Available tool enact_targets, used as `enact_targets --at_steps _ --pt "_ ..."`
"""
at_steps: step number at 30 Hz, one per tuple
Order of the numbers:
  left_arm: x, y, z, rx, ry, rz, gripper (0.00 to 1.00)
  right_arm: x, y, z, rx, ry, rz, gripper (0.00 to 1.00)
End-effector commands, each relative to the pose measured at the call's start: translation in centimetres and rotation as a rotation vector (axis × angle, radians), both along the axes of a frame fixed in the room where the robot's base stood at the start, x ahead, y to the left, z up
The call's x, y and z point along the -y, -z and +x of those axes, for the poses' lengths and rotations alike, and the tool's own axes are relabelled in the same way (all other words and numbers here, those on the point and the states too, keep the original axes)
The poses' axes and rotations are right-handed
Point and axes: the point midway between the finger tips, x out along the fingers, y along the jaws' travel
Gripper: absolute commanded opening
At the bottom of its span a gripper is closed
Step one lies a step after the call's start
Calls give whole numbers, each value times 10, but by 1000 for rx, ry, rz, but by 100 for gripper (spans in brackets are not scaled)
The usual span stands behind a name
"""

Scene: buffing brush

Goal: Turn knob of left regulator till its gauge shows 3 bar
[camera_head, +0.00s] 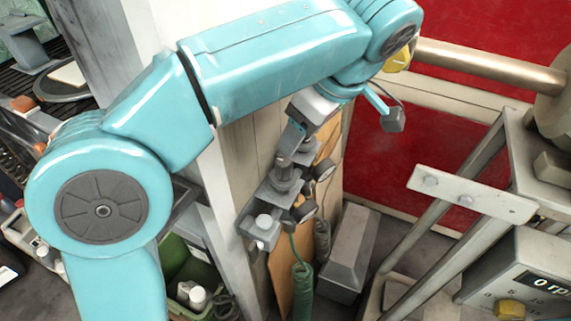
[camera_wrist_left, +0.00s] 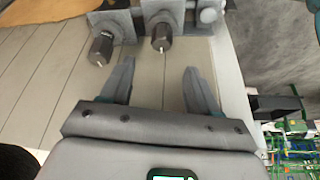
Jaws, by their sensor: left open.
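Two dark grey regulators are on the wooden panel in the head view: a lower left one (camera_head: 258,226) and an upper right one (camera_head: 284,183). A dark round gauge stands by each, the lower one (camera_head: 304,210) and the upper one (camera_head: 324,169); no reading is legible. In the left wrist view are two black knobs with white marks, one at the left (camera_wrist_left: 101,46) and one nearer the middle (camera_wrist_left: 162,38). My left gripper (camera_wrist_left: 158,68) is open and empty, its fingertips just short of the middle knob and either side of its line. My right gripper is not seen.
A green crate (camera_head: 188,275) with bottles stands at lower left. A grey wedge-shaped box (camera_head: 349,250) is on the floor to the right, and a machine with an rpm display (camera_head: 535,283) is at far right.

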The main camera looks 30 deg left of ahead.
Motion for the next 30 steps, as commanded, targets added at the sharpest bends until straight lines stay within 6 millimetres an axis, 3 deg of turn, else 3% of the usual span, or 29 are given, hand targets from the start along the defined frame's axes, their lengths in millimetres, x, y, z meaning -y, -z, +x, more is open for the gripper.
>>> enact_targets --at_steps 3,12,18,26,27,30 --pt "-12 32 1 -2 -2 0 61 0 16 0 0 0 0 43" --pt "-34 85 7 -1 -1 -1 61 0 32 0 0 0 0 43" --pt "-40 98 9 0 -1 -1 61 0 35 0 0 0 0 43" --pt "-40 98 11 1 -1 0 61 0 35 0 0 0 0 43" --pt "-40 98 11 1 -1 0 54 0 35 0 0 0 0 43" --pt "-40 98 11 1 -1 0 22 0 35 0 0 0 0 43"
